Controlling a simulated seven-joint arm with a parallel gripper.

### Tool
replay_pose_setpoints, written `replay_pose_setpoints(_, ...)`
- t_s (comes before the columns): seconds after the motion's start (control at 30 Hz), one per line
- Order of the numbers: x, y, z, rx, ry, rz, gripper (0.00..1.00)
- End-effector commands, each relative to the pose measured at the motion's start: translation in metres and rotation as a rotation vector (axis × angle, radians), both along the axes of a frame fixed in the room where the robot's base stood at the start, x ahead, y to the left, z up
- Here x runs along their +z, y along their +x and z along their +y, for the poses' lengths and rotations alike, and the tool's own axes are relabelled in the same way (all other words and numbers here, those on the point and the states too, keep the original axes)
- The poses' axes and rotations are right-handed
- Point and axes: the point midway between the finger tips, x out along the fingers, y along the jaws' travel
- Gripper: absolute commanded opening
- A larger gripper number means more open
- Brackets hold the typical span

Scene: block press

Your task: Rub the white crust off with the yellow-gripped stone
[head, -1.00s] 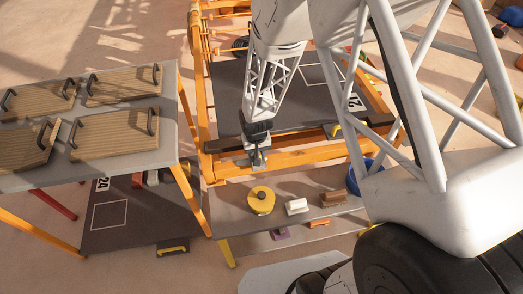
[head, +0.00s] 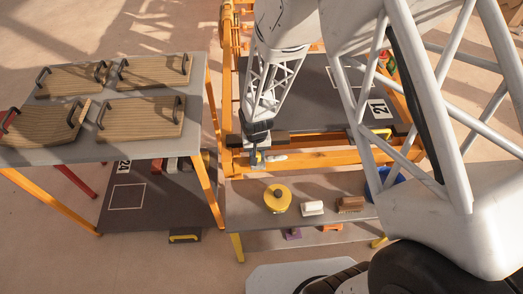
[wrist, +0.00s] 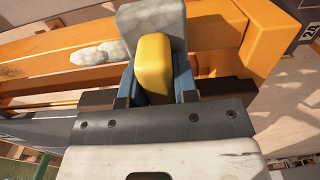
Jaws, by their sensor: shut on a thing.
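My gripper (head: 258,161) is over the front orange beam (head: 320,159) of the press frame. In the wrist view its blue fingers (wrist: 157,82) are shut on the yellow grip (wrist: 154,65) of the grey stone (wrist: 150,22). The stone's block lies beyond the fingertips at the beam; I cannot tell whether it touches. The white crust (head: 277,157) is a lumpy oblong patch on the beam, just right of my gripper in the head view. In the wrist view the crust (wrist: 98,53) is left of the stone, close beside its edge.
Below the beam, a grey shelf (head: 240,215) holds a round yellow object (head: 277,199), a white block (head: 312,208) and a brown block (head: 350,204). A blue bowl (head: 377,183) is partly hidden. A grey table (head: 150,152) with several handled wooden boards stands left.

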Motion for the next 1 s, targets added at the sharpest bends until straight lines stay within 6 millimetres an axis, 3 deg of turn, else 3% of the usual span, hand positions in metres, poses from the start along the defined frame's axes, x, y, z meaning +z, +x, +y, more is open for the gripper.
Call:
replay_pose_setpoints(0.1,-0.002,0.0,-0.011,-0.004,-0.001,0.002,0.0)
replay_pose_setpoints(0.2,0.009,0.0,-0.017,-0.003,0.0,-0.001,0.0)
replay_pose_setpoints(0.33,-0.002,-0.001,-0.026,-0.004,-0.001,0.002,0.0)
replay_pose_setpoints(1.0,0.004,-0.001,-0.086,-0.004,0.0,0.001,0.0)
